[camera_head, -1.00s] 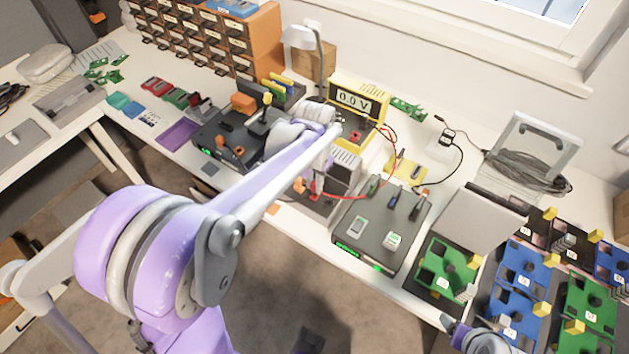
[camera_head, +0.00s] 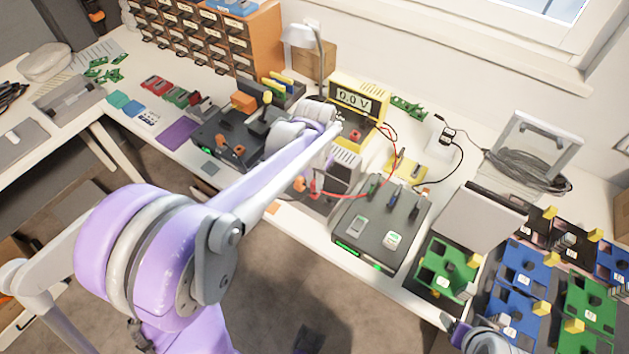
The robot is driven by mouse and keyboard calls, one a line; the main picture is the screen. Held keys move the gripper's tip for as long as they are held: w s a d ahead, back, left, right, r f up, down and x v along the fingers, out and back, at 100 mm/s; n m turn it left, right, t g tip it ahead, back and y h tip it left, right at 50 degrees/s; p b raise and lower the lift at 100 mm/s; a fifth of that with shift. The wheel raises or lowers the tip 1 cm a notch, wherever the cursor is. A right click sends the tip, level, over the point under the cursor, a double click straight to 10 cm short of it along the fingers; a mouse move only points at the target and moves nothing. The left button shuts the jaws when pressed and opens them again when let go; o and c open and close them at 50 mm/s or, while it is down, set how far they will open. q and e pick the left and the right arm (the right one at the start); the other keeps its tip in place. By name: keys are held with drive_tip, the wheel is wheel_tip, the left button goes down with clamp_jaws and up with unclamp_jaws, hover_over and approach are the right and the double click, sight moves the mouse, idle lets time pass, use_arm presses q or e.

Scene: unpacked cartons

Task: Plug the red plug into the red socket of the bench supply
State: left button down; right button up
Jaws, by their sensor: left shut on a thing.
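The yellow bench supply (camera_head: 357,97) stands at the back of the bench and its display reads 0.0 V. A red socket (camera_head: 355,136) shows low on its front. My left arm reaches across the bench toward it. The plug is apart from the red socket. My right gripper (camera_head: 458,328) is only partly in view at the bottom edge, its jaws unclear.
A dark grey box (camera_head: 366,246) with green lights stands right of my left gripper. Another dark unit (camera_head: 205,137) stands left of my forearm. A white adapter (camera_head: 440,146) with a black cable is behind. Circuit boards (camera_head: 525,265) crowd the right side.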

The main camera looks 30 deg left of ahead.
use_arm(q)
drive_tip(key=shift+f+b, duration=0.5)
drive_tip(key=shift+f, duration=0.2)
idle(1.1)
drive_tip(key=c, duration=0.7)
unclamp_jaws()
wheel_tip(320, 180, up, 11)
drive_tip(key=shift+f+p, duration=0.1)
drive_tip(key=shift+p, duration=0.45)
